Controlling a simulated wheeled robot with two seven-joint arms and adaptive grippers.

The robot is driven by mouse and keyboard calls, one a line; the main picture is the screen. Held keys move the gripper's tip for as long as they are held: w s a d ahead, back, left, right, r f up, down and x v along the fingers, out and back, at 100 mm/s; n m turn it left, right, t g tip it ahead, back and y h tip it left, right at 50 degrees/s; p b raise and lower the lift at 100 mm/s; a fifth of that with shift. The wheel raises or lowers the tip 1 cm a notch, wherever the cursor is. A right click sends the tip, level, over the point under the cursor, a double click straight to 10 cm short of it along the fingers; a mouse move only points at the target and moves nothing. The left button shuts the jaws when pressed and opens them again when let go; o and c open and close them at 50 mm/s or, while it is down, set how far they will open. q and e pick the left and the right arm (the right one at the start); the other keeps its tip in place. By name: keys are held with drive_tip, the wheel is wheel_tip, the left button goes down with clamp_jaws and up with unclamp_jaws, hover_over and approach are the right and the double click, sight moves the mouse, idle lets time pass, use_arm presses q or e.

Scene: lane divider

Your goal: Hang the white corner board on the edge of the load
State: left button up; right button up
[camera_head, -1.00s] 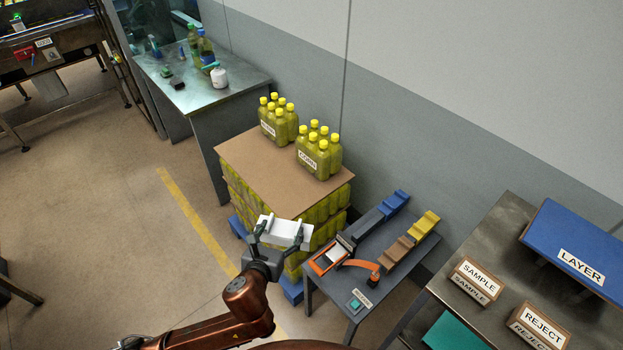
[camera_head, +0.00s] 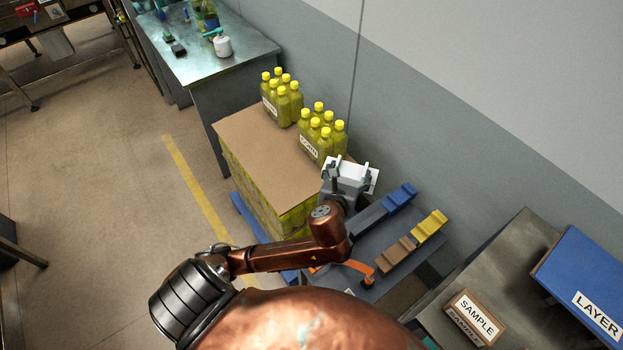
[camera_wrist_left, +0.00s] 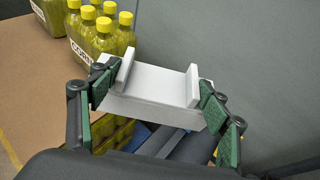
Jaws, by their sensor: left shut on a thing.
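The white corner board (camera_head: 350,176) is in my left gripper (camera_head: 346,182), which is shut on it. In the left wrist view the board (camera_wrist_left: 155,85) is a white angled piece with two raised ribs, between the green-padded fingers (camera_wrist_left: 152,100). The load (camera_head: 262,150) is a stack of yellow bottles topped by a brown sheet, with two groups of bottles on top. The board is near the load's right corner, close to the CORN bottles (camera_head: 322,140). I cannot tell whether it touches the load. My right gripper is not in view.
A small table with blue (camera_head: 398,197), yellow (camera_head: 430,225) and brown pieces stands right of the load. The grey wall is close behind. A bench with a SAMPLE box (camera_head: 474,318) and blue LAYER board (camera_head: 590,285) is at right. Floor on the left is open.

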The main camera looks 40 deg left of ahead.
sight(330, 162)
use_arm(q)
drive_tip(key=a+f+n+g+y, duration=0.1)
drive_tip(key=a, duration=0.1)
drive_tip(key=w+a+n+y, duration=0.1)
drive_tip(key=a+n+y, duration=0.1)
drive_tip(key=a, duration=0.1)
drive_tip(key=a+f+n+g+y, duration=0.1)
drive_tip(key=a, duration=0.1)
drive_tip(key=shift+w+a+f+n+g+y, duration=0.15)
drive_tip(key=shift+a+f+n+g+y, duration=0.15)
drive_tip(key=shift+a, duration=0.1)
drive_tip(key=s+a+f+n+g+y, duration=0.2)
drive_tip(key=s+a+f+n+g, duration=0.1)
drive_tip(key=f, duration=0.2)
drive_tip(key=s+a+f+n+g+y+p, duration=0.1)
drive_tip(key=s+a+f+n+g+y, duration=0.1)
drive_tip(key=f, duration=0.3)
drive_tip(key=shift+s+a+n+g, duration=0.7)
drive_tip(key=shift+s+a+n, duration=0.05)
drive_tip(key=shift+s+n, duration=0.05)
